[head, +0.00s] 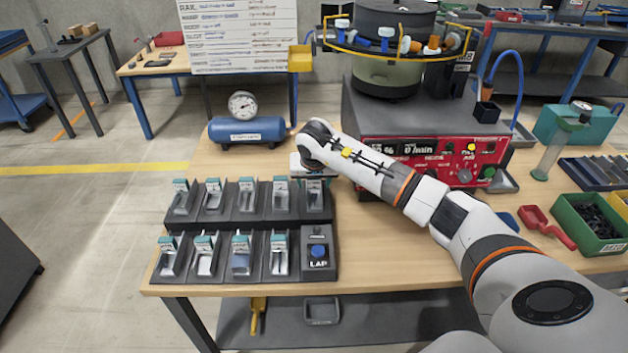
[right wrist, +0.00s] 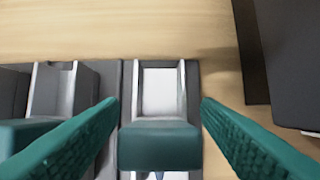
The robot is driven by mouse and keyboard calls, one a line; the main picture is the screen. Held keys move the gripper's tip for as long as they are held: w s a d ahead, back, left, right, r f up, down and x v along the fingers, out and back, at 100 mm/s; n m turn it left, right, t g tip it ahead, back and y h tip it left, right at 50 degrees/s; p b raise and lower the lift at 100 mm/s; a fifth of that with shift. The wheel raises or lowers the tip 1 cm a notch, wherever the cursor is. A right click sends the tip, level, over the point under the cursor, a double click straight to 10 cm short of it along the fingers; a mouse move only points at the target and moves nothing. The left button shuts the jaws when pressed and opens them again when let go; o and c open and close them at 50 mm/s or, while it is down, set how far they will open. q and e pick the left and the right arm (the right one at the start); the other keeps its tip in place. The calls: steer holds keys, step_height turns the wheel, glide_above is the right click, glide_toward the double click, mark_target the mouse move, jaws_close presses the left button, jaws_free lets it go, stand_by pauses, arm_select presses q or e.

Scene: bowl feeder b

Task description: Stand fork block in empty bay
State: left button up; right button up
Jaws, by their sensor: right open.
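A dark rack (head: 226,223) at the front left of the table has two rows of bays, with teal-topped pieces standing in them. My right gripper (head: 314,174) is over the rightmost bay of the back row. In the right wrist view, its green fingers (right wrist: 160,112) are open on either side of a teal-topped block (right wrist: 160,147), with a gap on each side. That block is in or over a grey bay (right wrist: 187,84) with a pale inner face. I cannot tell whether it is the fork block, and its lower part is hidden. No clearly empty bay shows. My left gripper is not in view.
A blue button marked LAP (head: 318,251) is at the rack's front right corner. A blue air tank with gauge (head: 248,131) stands behind the rack. The red-fronted bowl feeder (head: 430,150) stands close behind my right arm.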

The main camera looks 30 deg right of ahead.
mark_target(315, 198)
steer(key=v, duration=1.2)
steer(key=shift+b, duration=0.3)
